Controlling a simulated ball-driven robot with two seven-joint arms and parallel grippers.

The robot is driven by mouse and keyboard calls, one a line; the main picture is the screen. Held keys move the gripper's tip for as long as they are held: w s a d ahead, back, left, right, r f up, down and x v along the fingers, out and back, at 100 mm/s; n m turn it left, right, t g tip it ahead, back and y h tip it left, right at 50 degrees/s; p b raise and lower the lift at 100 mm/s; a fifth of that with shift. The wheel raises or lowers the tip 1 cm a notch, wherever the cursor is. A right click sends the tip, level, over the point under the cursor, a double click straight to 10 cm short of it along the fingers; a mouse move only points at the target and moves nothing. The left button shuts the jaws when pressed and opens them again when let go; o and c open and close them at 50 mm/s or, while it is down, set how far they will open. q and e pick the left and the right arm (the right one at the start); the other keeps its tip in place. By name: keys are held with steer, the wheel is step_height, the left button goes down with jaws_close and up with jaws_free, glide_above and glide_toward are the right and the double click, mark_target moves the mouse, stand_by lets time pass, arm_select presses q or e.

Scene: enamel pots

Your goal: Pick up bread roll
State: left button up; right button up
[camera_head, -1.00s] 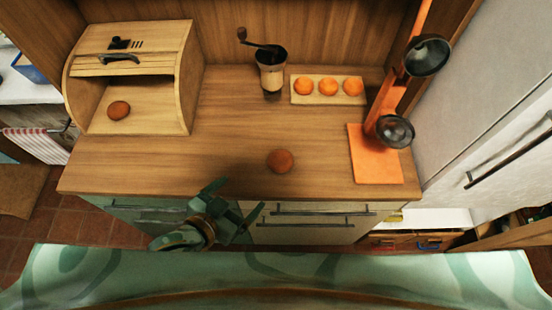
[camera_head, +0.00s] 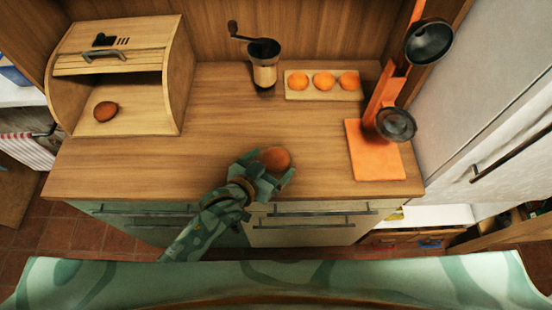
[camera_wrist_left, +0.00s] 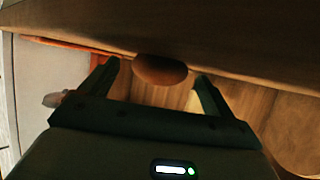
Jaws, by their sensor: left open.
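A round brown bread roll (camera_head: 275,159) sits on the wooden counter near its front edge. My left gripper (camera_head: 270,172) is open at the roll, with its fingers around the roll's near side. In the left wrist view the roll (camera_wrist_left: 160,69) shows ahead, between and slightly beyond the two spread fingertips of the gripper (camera_wrist_left: 157,78). I cannot tell whether a finger touches it. A second brown roll (camera_head: 106,111) lies inside the open wooden bread box (camera_head: 150,122) at the left. My right gripper is not in view.
A coffee grinder (camera_head: 264,72) stands at the back of the wooden counter (camera_head: 220,110). A board (camera_head: 293,96) with three oranges is to its right. The counter's middle is free.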

arm_select(q)
steer(key=shift+w+d+f, duration=0.25)
steer(key=shift+w+d, duration=0.05)
steer(key=shift+w, duration=0.15)
steer(key=shift+c, duration=0.3)
steer(key=c, duration=1)
steer(key=shift+r, duration=0.15)
